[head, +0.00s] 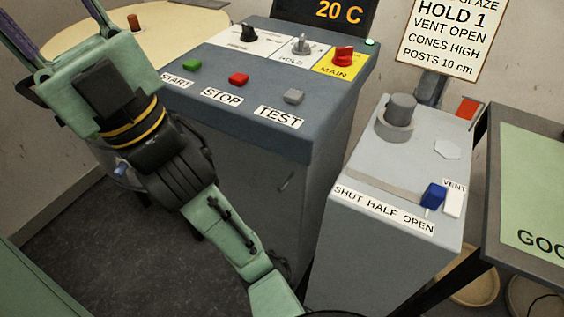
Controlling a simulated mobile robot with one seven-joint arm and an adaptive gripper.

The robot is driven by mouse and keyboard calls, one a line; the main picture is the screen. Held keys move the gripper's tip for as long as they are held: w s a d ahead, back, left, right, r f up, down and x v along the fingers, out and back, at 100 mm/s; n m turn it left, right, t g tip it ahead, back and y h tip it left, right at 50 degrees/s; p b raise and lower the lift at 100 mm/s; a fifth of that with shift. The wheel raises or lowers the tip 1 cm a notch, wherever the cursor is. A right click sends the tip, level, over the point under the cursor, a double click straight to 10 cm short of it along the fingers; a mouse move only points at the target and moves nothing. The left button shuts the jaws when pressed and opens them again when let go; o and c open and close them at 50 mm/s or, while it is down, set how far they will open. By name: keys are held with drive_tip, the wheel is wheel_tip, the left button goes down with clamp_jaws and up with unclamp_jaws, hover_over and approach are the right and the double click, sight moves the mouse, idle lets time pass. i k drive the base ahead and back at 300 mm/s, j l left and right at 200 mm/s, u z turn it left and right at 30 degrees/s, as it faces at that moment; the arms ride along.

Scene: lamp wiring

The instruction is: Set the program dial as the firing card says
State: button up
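The firing card (445,36) is at the upper right. Its top is cut off; I read "GLAZE", "HOLD 1", "VENT OPEN", "CONES HIGH" and "POSTS 10 cm". A black pointer knob (248,33) sits on a white plate at the back left of the grey control panel (210,105). It may be the program dial; its markings are too small to read. To its right are a grey knob (302,45) labelled HOLD and a red MAIN knob (343,56) on yellow. My gripper (57,18) is at the upper left, fingers wide apart, nothing seen between them, away from the knobs. Its tips are cut off.
Green START (192,64), red STOP (239,78) and grey TEST (294,96) buttons line the panel's front. A display (338,12) reads 20 C. A grey cabinet (350,160) at right carries a blue vent lever (434,195). A round table (180,50) stands behind my arm.

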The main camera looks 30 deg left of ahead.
sight(249, 34)
drive_tip(key=k+j, duration=0.15)
drive_tip(key=j, duration=0.2)
drive_tip(key=k+j, duration=0.1)
drive_tip(key=j, duration=0.25)
drive_tip(key=k+j, duration=0.15)
drive_tip(key=j, duration=0.2)
drive_tip(key=k+j, duration=0.1)
drive_tip(key=j, duration=0.25)
drive_tip(key=i+j, duration=0.1)
drive_tip(key=j, duration=0.2)
drive_tip(key=i+j, duration=0.1)
drive_tip(key=j, duration=0.2)
drive_tip(key=i+j, duration=0.15)
drive_tip(key=j, duration=0.15)
drive_tip(key=i, duration=0.8)
drive_tip(key=l+z, duration=0.05)
